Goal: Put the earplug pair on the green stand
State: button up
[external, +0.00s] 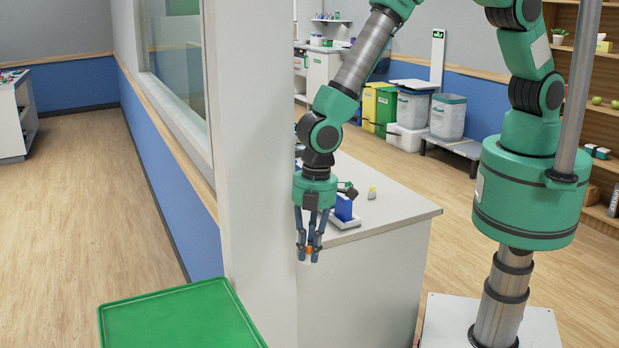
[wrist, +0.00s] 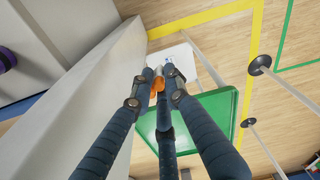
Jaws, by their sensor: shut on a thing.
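My gripper (external: 308,254) points down beside the end of the white partition and in front of the white counter. It is shut on the small orange earplug pair (external: 310,249), which is mostly hidden by the fingers. In the wrist view the orange earplug pair (wrist: 158,80) shows between the fingertips (wrist: 160,85). The green stand (external: 178,322) has a flat, rimmed top and is at the bottom left of the external view, apart from my gripper. In the wrist view the green stand (wrist: 215,118) lies below and beyond the fingers. Its visible top is bare.
The white partition (external: 252,170) rises close to my gripper's left. Posts on dark round bases (wrist: 260,65) stand near the green stand in the wrist view.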

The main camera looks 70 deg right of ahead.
jog(key=s+a+f+n+b, duration=0.1)
jog(key=a+f+n+b, duration=0.1)
jog(key=a, duration=0.4)
jog(key=s+a+f+n+b, duration=0.1)
jog(key=a+f+n+b, duration=0.1)
jog(key=a+n, duration=0.3)
jog(key=shift+a+f+h+b, duration=0.15)
jog(key=shift+a+h+b, duration=0.15)
jog(key=shift+a+b, duration=0.25)
jog(key=shift+s+d+p, duration=0.1)
jog(key=shift+p, duration=0.2)
jog(key=shift+s+d+n+p, duration=0.3)
jog(key=shift+d+n+p, duration=0.1)
jog(key=shift+n+p, duration=0.45)
jog(key=shift+s+d+n+p, duration=0.35)
jog(key=shift+n+p, duration=0.35)
jog(key=shift+n, duration=0.3)
jog(key=shift+s+d+n+p, duration=0.25)
jog(key=shift+d+n+p, duration=0.2)
jog(key=shift+n+p, duration=0.4)
send_over(250, 346)
jog(key=shift+f, duration=0.8)
